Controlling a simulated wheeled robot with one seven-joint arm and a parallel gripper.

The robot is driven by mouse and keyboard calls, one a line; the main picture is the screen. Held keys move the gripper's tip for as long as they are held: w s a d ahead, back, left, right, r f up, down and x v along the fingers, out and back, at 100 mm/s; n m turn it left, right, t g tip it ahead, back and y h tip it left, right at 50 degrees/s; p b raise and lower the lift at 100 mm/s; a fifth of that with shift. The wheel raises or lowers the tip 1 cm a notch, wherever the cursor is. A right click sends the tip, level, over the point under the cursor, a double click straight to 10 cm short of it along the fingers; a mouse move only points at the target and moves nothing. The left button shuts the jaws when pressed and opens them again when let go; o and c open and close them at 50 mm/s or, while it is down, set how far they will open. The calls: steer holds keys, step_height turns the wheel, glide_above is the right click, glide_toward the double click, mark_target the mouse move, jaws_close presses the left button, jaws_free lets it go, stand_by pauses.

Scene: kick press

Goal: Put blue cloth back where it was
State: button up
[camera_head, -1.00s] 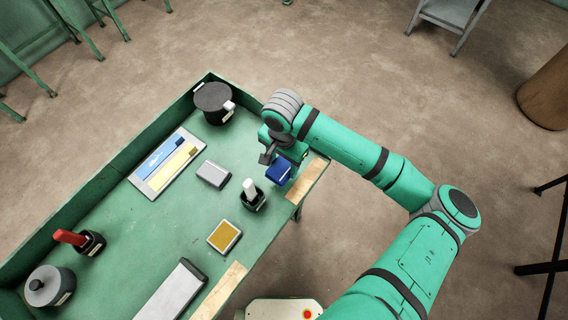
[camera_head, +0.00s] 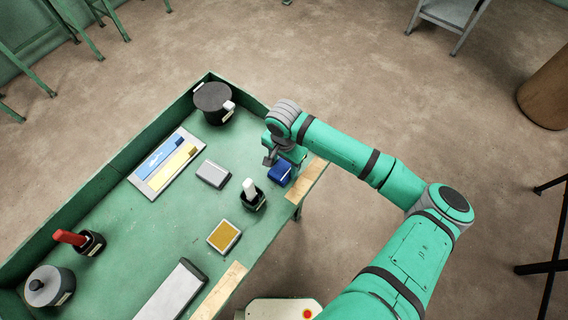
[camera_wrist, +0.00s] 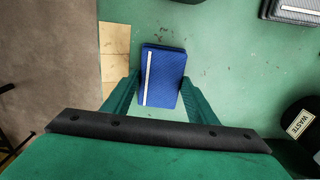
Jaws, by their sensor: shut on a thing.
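The blue cloth (camera_head: 279,172) is a small folded block at the right edge of the green bench, beside a wooden strip. In the wrist view the blue cloth (camera_wrist: 163,77) shows a white stripe along its left side and lies between the two green fingers. My gripper (camera_head: 281,160) is shut on the cloth and also shows in the wrist view (camera_wrist: 158,92). The cloth is at or just above the bench top; I cannot tell whether it touches. The fingers partly hide its near sides.
A black pot with a white-handled tool (camera_head: 251,195) stands close to the cloth. A grey block (camera_head: 213,174), a yellow pad (camera_head: 224,237) and a blue-and-yellow board (camera_head: 167,163) lie on the green bench (camera_head: 150,235). A dark canister (camera_head: 213,103) stands at the far corner.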

mark_target(284, 167)
steer(key=o, duration=1)
step_height(284, 167, up, 12)
stand_by(0.4)
